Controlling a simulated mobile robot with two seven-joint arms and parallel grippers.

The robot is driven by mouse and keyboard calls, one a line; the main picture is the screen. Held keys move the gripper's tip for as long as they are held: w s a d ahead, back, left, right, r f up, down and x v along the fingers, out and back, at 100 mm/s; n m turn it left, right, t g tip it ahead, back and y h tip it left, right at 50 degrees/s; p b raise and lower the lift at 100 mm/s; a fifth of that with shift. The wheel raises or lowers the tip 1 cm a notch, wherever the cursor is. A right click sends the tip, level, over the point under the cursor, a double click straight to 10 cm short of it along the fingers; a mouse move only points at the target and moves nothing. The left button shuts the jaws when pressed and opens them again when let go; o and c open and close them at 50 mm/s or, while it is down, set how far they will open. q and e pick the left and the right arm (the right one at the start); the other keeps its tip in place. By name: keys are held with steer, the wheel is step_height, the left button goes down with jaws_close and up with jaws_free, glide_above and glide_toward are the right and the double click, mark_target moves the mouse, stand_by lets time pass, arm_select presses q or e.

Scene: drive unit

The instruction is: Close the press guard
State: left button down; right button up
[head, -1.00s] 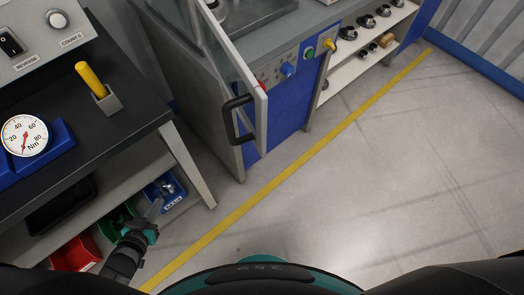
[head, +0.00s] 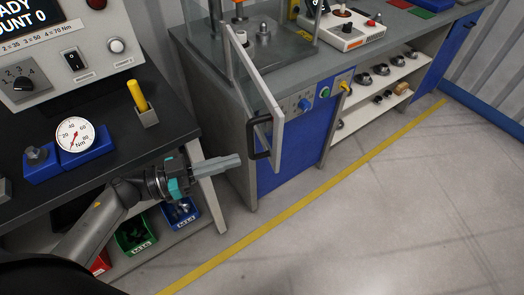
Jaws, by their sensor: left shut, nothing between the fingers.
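The press guard (head: 263,78) is a framed clear panel on the press cabinet. It stands swung open, jutting out past the cabinet front. Its black handle (head: 255,139) is on the side facing left. My left gripper (head: 238,161) is shut and empty, with its fingers pointing right. In the picture its tips lie just left of and slightly below the handle; I cannot tell whether they touch it. The press plate (head: 262,48) with its column shows behind the guard. My right gripper is not in view.
A dark workbench (head: 95,155) with a torque gauge (head: 75,136) and a yellow-handled tool (head: 138,97) stands at left. Bins, including a blue one (head: 180,213), sit beneath it. A control box (head: 340,33) stands right of the press. The floor beyond the yellow line (head: 330,183) is clear.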

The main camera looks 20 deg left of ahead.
mark_target(275, 149)
arm_select(q)
steer(key=x, duration=0.7)
steer(key=shift+w+d, duration=0.2)
steer(key=shift+d, duration=0.1)
